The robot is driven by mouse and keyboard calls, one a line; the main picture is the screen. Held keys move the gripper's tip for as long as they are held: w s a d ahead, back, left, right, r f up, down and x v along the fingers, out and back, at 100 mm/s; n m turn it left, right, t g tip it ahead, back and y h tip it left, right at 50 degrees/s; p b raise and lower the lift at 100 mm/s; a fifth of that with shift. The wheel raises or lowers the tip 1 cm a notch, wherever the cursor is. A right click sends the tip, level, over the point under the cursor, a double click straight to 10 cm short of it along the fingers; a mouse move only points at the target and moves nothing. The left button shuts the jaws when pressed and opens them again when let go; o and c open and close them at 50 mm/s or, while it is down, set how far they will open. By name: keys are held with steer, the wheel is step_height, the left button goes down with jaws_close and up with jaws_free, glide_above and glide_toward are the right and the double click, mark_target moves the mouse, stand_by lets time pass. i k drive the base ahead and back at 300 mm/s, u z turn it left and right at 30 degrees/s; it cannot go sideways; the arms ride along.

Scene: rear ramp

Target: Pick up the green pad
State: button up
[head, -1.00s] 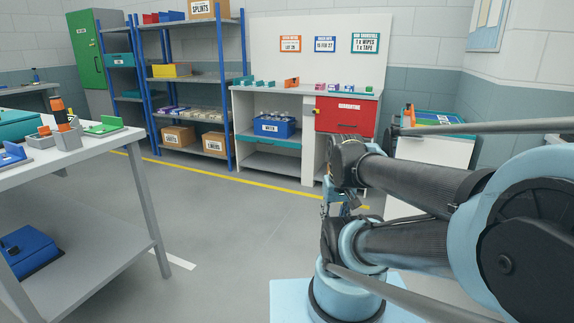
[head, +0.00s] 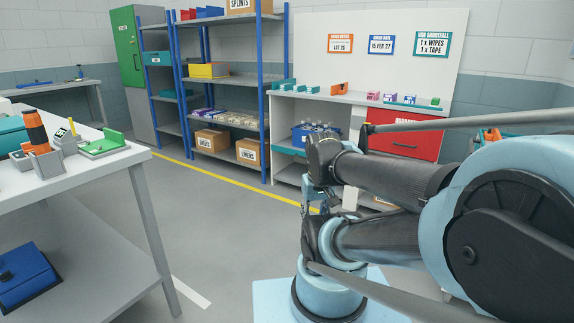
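A green L-shaped piece (head: 104,145) with an upright edge lies on the near white table at the left. A small green block (head: 435,102) sits at the right end of the far workbench. I cannot tell from this view which of them, if either, is the green pad. My arm is folded on the right side of the picture. What may be my gripper (head: 313,197) hangs among the folded links, partly hidden and small. Its fingers cannot be made out, and nothing held is visible. It is well away from both green things.
Beyond stand blue shelving (head: 265,95) and a red drawer (head: 405,143). The grey floor between is clear.

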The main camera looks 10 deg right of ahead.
mark_target(435, 102)
steer(key=i, duration=1.4)
steer(key=z, duration=0.5)
steer(key=i, duration=1.05)
steer(key=z, duration=1.4)
steer(key=i, duration=1)
steer(key=z, duration=0.6)
